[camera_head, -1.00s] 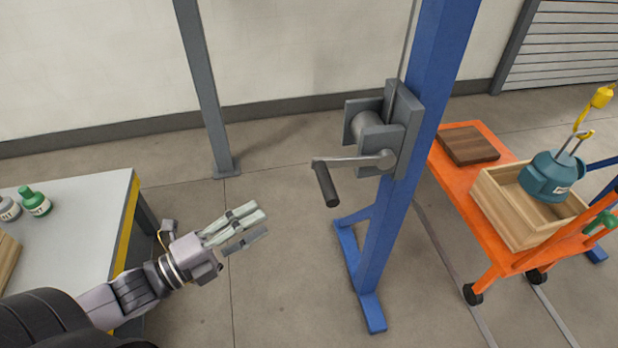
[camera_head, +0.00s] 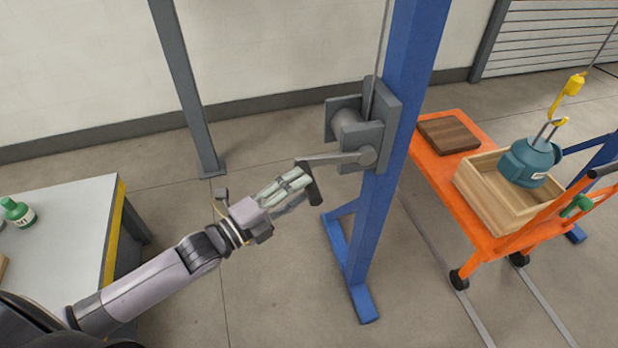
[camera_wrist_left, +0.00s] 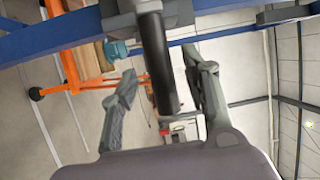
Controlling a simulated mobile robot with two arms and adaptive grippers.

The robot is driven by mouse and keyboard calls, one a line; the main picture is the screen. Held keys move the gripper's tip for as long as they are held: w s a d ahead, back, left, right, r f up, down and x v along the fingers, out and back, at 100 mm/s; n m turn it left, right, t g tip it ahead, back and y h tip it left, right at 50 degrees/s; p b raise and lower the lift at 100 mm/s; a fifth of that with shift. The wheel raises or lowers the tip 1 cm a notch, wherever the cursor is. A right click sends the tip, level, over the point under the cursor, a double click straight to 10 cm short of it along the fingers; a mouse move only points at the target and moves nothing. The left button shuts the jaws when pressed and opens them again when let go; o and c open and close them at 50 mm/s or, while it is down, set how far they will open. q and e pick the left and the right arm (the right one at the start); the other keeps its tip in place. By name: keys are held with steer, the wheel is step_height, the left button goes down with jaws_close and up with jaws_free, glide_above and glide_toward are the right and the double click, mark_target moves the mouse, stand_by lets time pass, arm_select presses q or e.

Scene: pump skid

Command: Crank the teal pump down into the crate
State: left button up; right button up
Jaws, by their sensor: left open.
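The teal pump (camera_head: 528,163) hangs from a yellow hook (camera_head: 558,121) over the wooden crate (camera_head: 487,196) on the orange cart; its lower part is hidden by the crate walls or just above them. The winch (camera_head: 352,128) is on the blue post, its crank arm (camera_head: 335,159) pointing left with a black handle (camera_head: 315,187) hanging from its end. My left gripper (camera_head: 298,190) is open at the handle. In the left wrist view the black handle (camera_wrist_left: 158,65) stands between the open fingers (camera_wrist_left: 160,95); contact cannot be told. My right gripper is not in view.
The blue post (camera_head: 381,215) has feet on the floor beside the orange cart (camera_head: 428,166). A dark wooden block (camera_head: 449,135) lies on the cart. Floor between table and post is clear.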

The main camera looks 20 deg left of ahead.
arm_select(q)
steer(key=shift+x, duration=1.75)
steer(key=shift+c, duration=0.3)
jaws_close()
